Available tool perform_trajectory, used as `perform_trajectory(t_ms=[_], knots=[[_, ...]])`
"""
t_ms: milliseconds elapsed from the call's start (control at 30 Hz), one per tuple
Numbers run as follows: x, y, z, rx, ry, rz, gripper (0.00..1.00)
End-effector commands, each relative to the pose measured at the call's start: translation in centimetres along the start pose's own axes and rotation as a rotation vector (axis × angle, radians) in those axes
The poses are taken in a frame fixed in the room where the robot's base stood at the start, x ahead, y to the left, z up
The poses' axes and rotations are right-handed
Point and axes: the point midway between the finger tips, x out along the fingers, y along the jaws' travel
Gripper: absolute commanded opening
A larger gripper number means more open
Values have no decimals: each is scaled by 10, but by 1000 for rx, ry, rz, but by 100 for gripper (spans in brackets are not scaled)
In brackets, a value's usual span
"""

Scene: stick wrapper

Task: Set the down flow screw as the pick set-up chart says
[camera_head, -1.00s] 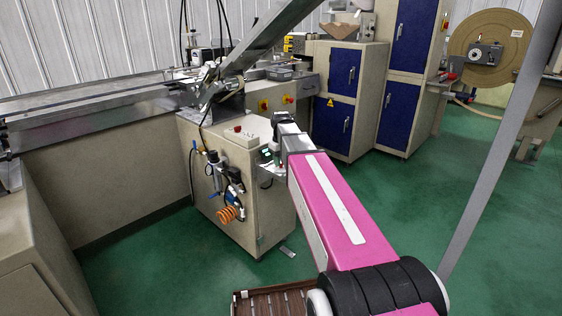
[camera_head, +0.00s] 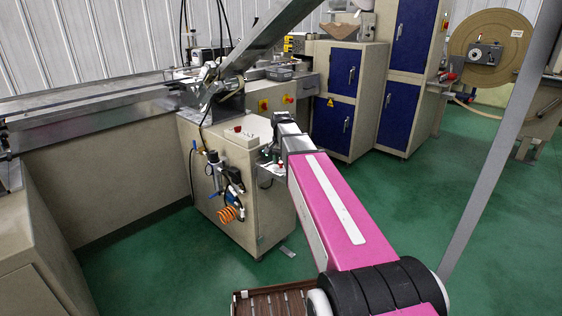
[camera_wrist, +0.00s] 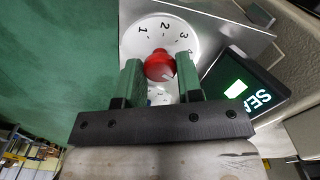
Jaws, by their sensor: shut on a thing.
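The flow screw shows in the wrist view as a red knob (camera_wrist: 159,65) in the middle of a white round dial (camera_wrist: 130,42) with the numbers 1, 2 and 3 visible. In the head view my gripper (camera_head: 268,152) is at the side of the beige cabinet, too small to make out the fingers. I cannot see a set-up chart that I can read.
The beige cabinet (camera_head: 225,215) carries hoses and an orange coil (camera_head: 228,214). Blue-doored cabinets (camera_head: 335,120) stand behind. Green floor (camera_head: 420,210) is clear at right.

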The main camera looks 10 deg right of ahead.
Motion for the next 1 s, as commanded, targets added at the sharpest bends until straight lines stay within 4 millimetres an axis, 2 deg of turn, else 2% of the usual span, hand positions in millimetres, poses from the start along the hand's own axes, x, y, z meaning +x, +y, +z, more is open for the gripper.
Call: perform_trajectory(t_ms=[500, 1000], knots=[[0, 0, 0, 430, 1, -1, 10], [0, 0, 0, 584, 2, -1, 10]])
